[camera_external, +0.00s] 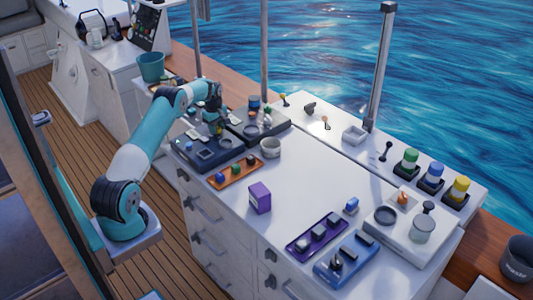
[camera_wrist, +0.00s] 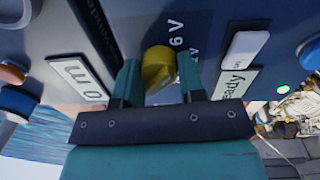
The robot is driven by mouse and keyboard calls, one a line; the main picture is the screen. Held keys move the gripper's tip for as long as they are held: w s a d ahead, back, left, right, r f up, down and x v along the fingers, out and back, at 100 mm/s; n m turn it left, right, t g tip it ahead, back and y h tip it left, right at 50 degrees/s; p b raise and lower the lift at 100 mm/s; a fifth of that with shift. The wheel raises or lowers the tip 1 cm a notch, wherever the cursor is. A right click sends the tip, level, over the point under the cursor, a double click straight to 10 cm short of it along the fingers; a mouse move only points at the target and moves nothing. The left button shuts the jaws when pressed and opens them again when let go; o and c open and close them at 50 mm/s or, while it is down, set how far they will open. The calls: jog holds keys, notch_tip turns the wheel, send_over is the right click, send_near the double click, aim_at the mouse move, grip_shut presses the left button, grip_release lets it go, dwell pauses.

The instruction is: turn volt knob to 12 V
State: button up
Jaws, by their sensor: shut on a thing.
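The volt knob is a yellow knob (camera_wrist: 158,66) on a dark blue panel (camera_wrist: 125,20) in the wrist view. White marks reading "6 V" are printed beside it. My gripper (camera_wrist: 160,78) has its two teal fingers on either side of the knob and is shut on it. The fingers hide part of the knob, and no 12 V mark is readable. In the external view my gripper (camera_external: 216,122) is down at the dark panel box (camera_external: 208,150) at the left end of the white counter; the knob itself is hidden there.
The middle counter is clear.

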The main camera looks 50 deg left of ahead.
jog(key=m+b, duration=0.1)
jog(key=m, duration=0.3)
jog(key=shift+m, duration=0.3)
jog(key=shift+m+b, duration=0.35)
jog(key=shift+m, duration=2.15)
jog(key=o, duration=0.9)
jog(key=shift+s+a+r+p, duration=0.1)
jog(key=shift+r+p, duration=0.65)
jog(key=shift+r, duration=2.15)
jog(key=shift+s+a+r+p, duration=0.15)
jog(key=shift+r+p, duration=0.55)
jog(key=shift+r, duration=2.2)
jog(key=shift+a+r+p, duration=0.1)
jog(key=shift+r+p, duration=0.65)
jog(key=shift+r, duration=2.15)
jog(key=shift+r, duration=0.1)
